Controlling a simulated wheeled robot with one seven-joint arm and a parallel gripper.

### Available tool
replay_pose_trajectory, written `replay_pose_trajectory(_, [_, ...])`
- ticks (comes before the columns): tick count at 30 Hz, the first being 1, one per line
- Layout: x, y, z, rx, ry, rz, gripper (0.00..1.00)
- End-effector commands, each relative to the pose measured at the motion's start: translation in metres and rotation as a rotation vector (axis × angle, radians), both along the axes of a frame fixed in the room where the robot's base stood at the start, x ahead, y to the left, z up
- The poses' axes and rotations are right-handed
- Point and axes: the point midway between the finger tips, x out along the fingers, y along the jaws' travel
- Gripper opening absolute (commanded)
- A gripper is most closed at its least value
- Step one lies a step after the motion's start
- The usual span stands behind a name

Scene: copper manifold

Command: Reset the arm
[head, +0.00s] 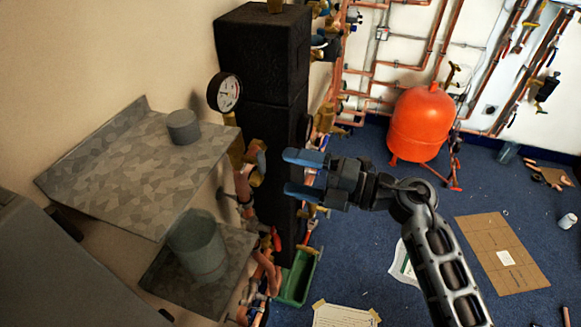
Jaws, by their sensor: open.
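My gripper (303,173) is in the middle of the head view, at the end of my arm, which comes in from the bottom right. Its two blue-tipped fingers point left and stand apart, with nothing between them. The fingers appear in front of the black block column (262,130) and its brass fittings. Whether they touch anything there cannot be told from this one view.
A grey speckled shelf (110,160) with a small grey cylinder (183,127) is at left; a translucent cup (197,248) stands below. A pressure gauge (225,92) juts from the column. A red tank (422,124), green bin (298,278) and cardboard (500,250) are around the blue floor.

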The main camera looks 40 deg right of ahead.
Motion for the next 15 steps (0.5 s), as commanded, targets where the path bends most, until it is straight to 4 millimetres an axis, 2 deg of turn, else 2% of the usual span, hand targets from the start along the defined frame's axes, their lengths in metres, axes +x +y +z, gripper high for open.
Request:
replay_pose_trajectory(9, [-0.004,0.002,0.000,0.012,-0.001,0.000,0.87])
replay_pose_trajectory(11, [-0.011,0.006,-0.001,0.036,-0.004,-0.001,0.87])
replay_pose_trajectory(15, [-0.048,0.022,0.003,0.160,-0.015,-0.012,0.87])
